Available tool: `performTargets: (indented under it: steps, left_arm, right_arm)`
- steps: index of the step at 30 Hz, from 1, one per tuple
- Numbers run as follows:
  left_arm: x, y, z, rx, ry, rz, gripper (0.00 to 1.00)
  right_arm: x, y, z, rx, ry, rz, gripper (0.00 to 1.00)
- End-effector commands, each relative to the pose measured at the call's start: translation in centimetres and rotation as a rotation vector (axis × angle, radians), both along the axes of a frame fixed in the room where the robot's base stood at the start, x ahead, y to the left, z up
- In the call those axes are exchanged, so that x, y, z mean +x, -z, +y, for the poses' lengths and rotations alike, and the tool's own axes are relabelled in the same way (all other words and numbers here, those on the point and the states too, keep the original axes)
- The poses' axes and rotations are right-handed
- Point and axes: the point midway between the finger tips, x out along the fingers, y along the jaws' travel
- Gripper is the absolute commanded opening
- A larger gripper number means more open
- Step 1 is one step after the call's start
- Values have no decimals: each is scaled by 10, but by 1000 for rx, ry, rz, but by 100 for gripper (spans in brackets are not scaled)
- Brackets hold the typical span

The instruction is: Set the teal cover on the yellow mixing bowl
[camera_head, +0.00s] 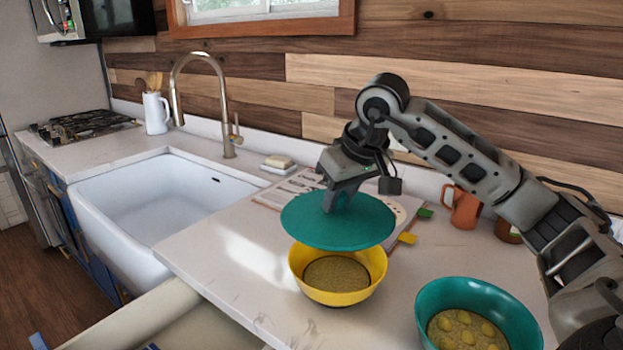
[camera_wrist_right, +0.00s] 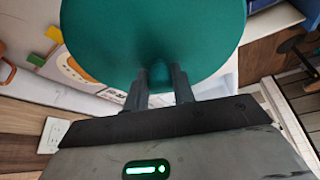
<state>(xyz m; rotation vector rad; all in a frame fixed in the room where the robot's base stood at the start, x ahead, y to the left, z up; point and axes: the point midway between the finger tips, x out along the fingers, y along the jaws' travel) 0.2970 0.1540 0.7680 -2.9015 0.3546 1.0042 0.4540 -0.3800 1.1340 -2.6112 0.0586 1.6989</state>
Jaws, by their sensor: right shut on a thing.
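The teal cover (camera_head: 338,221) is a round flat disc held by my right gripper (camera_head: 338,200), which is shut on its top in the middle. The cover is above the yellow mixing bowl (camera_head: 337,290) and hides the bowl's back rim. The bowl stands on the counter with a brownish grainy content. The cover looks roughly level and a little above the bowl's front rim. In the right wrist view the cover (camera_wrist_right: 150,35) fills the top, with both fingers (camera_wrist_right: 158,85) at its middle; the bowl is hidden there. My left gripper is not in view.
A teal bowl (camera_head: 479,285) with yellow lumps stands at the front right. An orange mug (camera_head: 462,208) is at the back right. An open book (camera_head: 285,191) lies behind the cover. The white sink (camera_head: 165,205) is on the left. The counter's front middle is clear.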

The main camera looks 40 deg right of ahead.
Motion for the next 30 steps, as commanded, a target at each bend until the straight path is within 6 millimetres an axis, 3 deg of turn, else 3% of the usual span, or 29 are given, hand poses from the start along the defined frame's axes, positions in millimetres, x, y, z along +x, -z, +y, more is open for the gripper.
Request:
performTargets:
  steps: [19, 30]
  left_arm:
    - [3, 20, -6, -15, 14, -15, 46]
    - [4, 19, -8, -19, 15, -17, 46]
  right_arm:
    - [0, 42, 0, 0, -1, -1, 1]
    - [0, 44, 0, 0, 0, -1, 1]
